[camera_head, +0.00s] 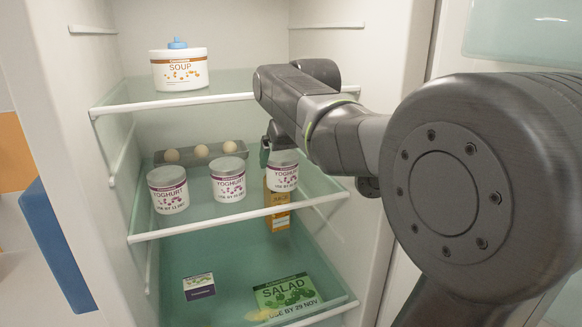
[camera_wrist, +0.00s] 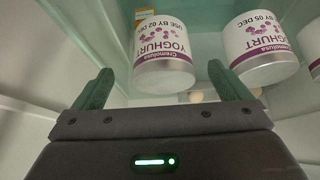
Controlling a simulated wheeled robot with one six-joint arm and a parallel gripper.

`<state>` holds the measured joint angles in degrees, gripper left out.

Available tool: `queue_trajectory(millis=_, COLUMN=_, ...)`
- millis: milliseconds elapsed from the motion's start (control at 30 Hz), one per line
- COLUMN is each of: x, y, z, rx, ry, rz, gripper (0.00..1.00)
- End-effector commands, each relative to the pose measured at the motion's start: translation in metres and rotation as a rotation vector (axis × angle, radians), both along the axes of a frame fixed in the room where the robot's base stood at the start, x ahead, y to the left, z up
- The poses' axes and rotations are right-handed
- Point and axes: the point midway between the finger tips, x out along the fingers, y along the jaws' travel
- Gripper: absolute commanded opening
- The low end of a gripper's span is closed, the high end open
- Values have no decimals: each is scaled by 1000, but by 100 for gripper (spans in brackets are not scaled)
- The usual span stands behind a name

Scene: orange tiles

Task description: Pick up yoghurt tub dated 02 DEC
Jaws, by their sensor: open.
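Three white yoghurt tubs with purple labels stand in a row on the middle fridge shelf (camera_head: 200,220). The rightmost tub (camera_head: 283,172) shows upside down in the wrist view as the yoghurt tub dated 02 DEC (camera_wrist: 163,55). The middle tub (camera_head: 228,180) reads 05 DEC in the wrist view (camera_wrist: 258,50). My gripper (camera_head: 266,153) is open and empty at the 02 DEC tub. In the wrist view its green fingers (camera_wrist: 160,70) frame this tub, apart from its sides; the depth between them is unclear.
An egg tray (camera_head: 175,157) with several eggs lies behind the tubs. An orange carton (camera_head: 277,207) and a salad pack (camera_head: 287,292) are lower down. The fridge's right wall is close to my arm.

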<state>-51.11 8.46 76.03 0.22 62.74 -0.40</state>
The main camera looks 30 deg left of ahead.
Motion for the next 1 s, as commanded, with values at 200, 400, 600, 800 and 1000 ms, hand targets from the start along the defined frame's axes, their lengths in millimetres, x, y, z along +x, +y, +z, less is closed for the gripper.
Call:
queue_trajectory(millis=200, x=8, y=12, z=-21, rx=-4, ry=3, rz=-1, gripper=96)
queue_trajectory(millis=400, x=17, y=25, z=-46, rx=-3, ry=3, rz=-2, gripper=96)
queue_trajectory(millis=600, x=20, y=28, z=-53, rx=-1, ry=1, rz=-2, gripper=96)
queue_trajectory(millis=800, x=19, y=28, z=-53, rx=-1, ry=1, rz=-2, gripper=80)
queue_trajectory(millis=1000, x=20, y=28, z=-52, rx=-1, ry=1, rz=-2, gripper=41)
